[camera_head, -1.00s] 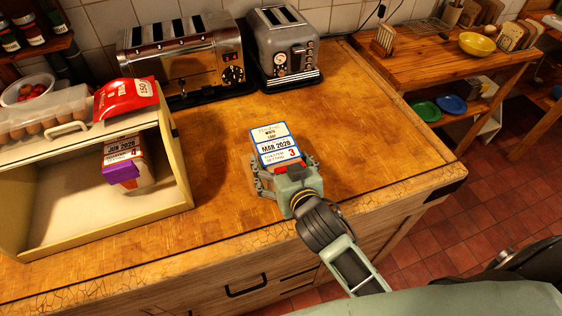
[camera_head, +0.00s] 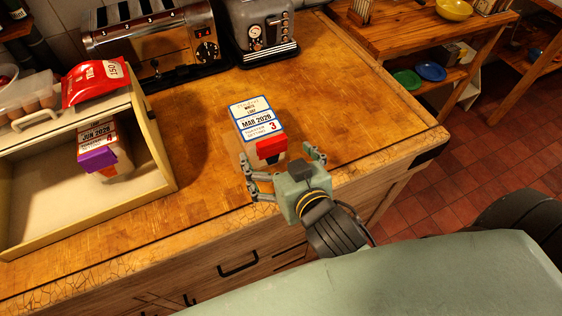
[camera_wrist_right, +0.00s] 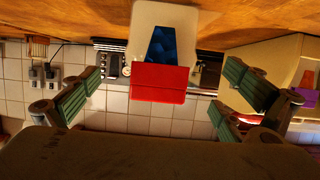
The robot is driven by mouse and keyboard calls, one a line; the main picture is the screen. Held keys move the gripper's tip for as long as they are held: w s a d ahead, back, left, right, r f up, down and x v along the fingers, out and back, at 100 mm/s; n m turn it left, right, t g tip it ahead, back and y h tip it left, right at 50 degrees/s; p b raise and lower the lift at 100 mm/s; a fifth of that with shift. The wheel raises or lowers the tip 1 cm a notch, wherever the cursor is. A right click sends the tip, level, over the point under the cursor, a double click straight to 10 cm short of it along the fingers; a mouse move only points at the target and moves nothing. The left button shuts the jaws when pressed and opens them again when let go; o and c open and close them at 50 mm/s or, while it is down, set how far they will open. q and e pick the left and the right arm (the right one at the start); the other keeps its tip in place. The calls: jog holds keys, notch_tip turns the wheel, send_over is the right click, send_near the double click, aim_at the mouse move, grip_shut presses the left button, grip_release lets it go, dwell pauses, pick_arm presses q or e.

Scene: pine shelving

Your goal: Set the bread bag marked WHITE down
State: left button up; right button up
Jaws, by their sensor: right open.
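The bread bag marked WHITE (camera_head: 254,122) stands on the wooden counter, its label reading MAR 2028 and a 3, with a red clip at its near end. My right gripper (camera_head: 285,168) is open at the near side of the bag, its fingers spread and apart from it. In the right wrist view the bag's red clip (camera_wrist_right: 160,82) shows between the open fingers (camera_wrist_right: 156,97), with clear gaps on both sides. My left gripper is not in view.
A cream bread box (camera_head: 160,150) on the left holds another bag with a purple clip (camera_head: 98,158). A red bag (camera_head: 97,82) and eggs lie on top. Two toasters (camera_head: 155,45) stand behind. The counter (camera_head: 350,110) right of the bag is clear.

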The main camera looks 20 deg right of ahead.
jog(key=shift+v, duration=1.15)
